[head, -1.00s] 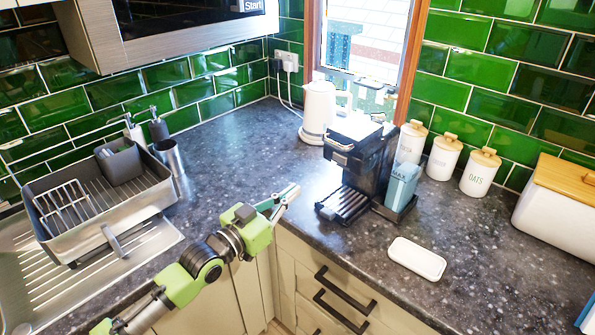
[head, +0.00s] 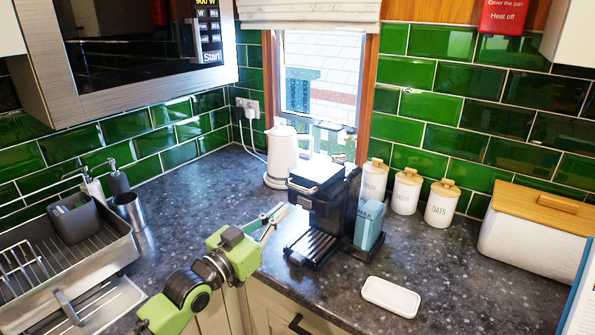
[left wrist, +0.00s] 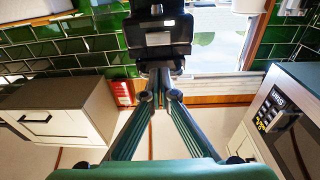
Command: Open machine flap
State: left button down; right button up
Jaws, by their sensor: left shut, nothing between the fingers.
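The black coffee machine (head: 328,207) stands on the dark counter in the head view, with a slatted drip tray at its front and a blue water tank (head: 369,224) at its right. Its top flap (head: 317,173) appears to lie down flat. My left gripper (head: 276,213) is shut and empty, just left of the machine's front and apparently apart from it. In the left wrist view the fingers of my left gripper (left wrist: 162,92) meet just below the dark machine (left wrist: 158,42), which appears upside down. My right gripper is in neither view.
A white kettle (head: 281,158) stands behind the machine, and white canisters (head: 405,192) stand to its right. A small white dish (head: 391,297) lies in front. A dish rack (head: 70,262) is at the left, below a microwave (head: 140,55).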

pick_arm(q)
jog(key=shift+w+d+r+p, duration=0.55)
jog(key=shift+w+d+r, duration=0.3)
jog(key=shift+r, duration=0.6)
jog(key=shift+w+d+r+p, duration=0.65)
jog(key=shift+w+r, duration=0.4)
jog(key=shift+r, duration=0.4)
jog(key=shift+w+d+r+p, duration=0.5)
jog(key=shift+w+d+r, duration=0.35)
jog(key=shift+r, duration=0.6)
jog(key=shift+w+a, duration=0.1)
jog(key=shift+a, duration=0.1)
jog(key=p+v, duration=0.3)
jog(key=v, duration=0.7)
jog(key=shift+f, duration=0.2)
